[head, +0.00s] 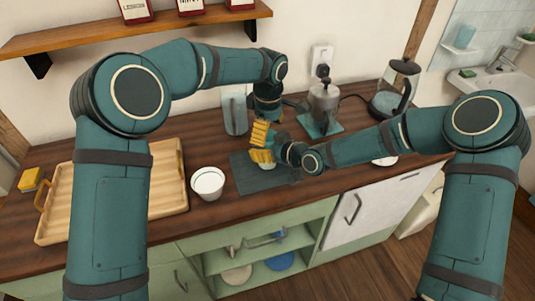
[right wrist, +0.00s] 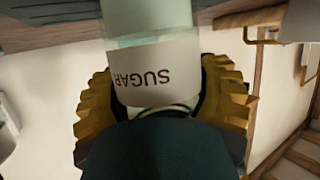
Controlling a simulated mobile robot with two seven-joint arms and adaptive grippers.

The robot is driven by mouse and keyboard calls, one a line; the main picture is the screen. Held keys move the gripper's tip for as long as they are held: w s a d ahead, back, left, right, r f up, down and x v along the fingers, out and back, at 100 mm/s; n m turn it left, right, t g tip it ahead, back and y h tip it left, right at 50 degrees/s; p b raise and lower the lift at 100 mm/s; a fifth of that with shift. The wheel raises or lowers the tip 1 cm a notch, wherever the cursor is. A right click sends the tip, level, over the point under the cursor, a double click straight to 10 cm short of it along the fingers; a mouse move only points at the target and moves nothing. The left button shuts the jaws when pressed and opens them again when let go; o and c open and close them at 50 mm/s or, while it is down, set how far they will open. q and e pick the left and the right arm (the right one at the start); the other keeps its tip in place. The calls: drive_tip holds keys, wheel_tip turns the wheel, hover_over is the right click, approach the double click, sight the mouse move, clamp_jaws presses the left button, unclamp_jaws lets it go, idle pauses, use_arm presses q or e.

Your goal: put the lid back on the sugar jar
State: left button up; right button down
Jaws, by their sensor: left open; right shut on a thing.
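The sugar jar (right wrist: 152,72), with a white label reading SUGAR upside down, fills the middle of the right wrist view. My right gripper (right wrist: 160,105) has its yellow fingers on either side of the jar and is shut on it. In the head view, my right gripper (head: 264,158) is low over a dark grey mat (head: 246,180), and the jar is mostly hidden there. My left gripper (head: 260,133) is open, pointing down just above and behind the right one. I cannot make out the lid in either view; the jar's mouth is also hidden.
A white cup (head: 208,182) stands left of the mat, beside a wooden tray (head: 168,196). A clear upright container (head: 235,112) is close behind the grippers.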

use_arm(q)
drive_tip(key=shift+f, duration=0.75)
drive_tip(key=shift+c, duration=0.4)
drive_tip(key=c, duration=1.2)
drive_tip(key=m, duration=0.6)
drive_tip(key=o, duration=1.2)
drive_tip(key=shift+r, duration=0.1)
